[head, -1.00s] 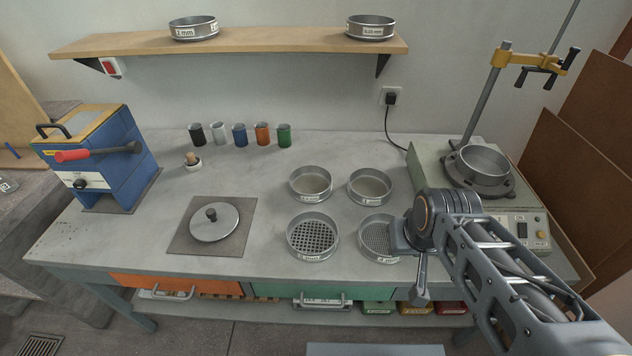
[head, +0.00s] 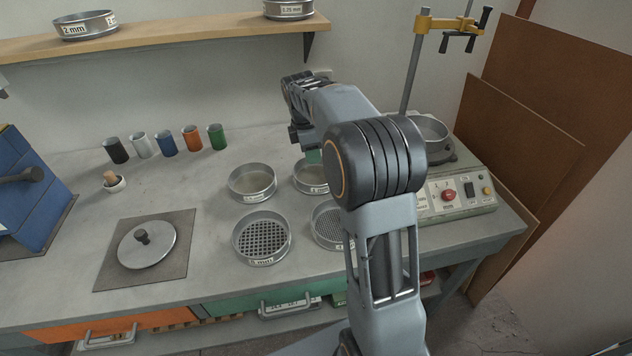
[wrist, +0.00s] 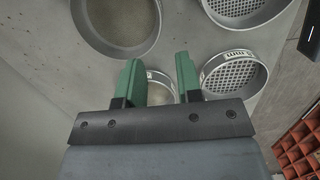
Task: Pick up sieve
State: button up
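Several round metal sieves stand on the bench. At the back are a fine-mesh sieve on the left (head: 252,182) and another on the right (head: 306,186), partly hidden by my arm. In front are a coarse-mesh sieve (head: 262,238) and a medium-mesh sieve (head: 328,225). My gripper (wrist: 158,59) is open, its two green fingers apart. In the wrist view, part of the back-right sieve (wrist: 160,90) shows between and behind the fingers. I cannot tell whether they touch it. The coarse (wrist: 236,8) and medium (wrist: 233,74) sieves lie beyond and right.
A sieve shaker (head: 450,195) with a pan and a clamp stand is at the right. Several coloured cups (head: 167,143) stand at the back left. A lid (head: 147,244) lies on a grey mat in front. A shelf (head: 180,39) carries two more sieves.

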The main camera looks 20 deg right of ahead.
send_over(320, 185)
jog(key=f, duration=0.5)
jog(key=a+f, duration=0.1)
jog(key=f, duration=0.2)
jog(key=shift+w+b, duration=0.25)
jog(key=shift+b, duration=0.15)
jog(key=shift+s+d+f, duration=0.1)
jog(key=shift+d+f, duration=0.1)
jog(key=shift+f, duration=0.8)
jog(key=shift+s+d+f, duration=0.1)
jog(key=shift+d+f, duration=0.1)
jog(key=shift+f, duration=0.75)
jog(key=shift+d+f, duration=0.2)
jog(key=shift+f, duration=0.8)
grip_shut()
jog(key=shift+r, duration=0.1)
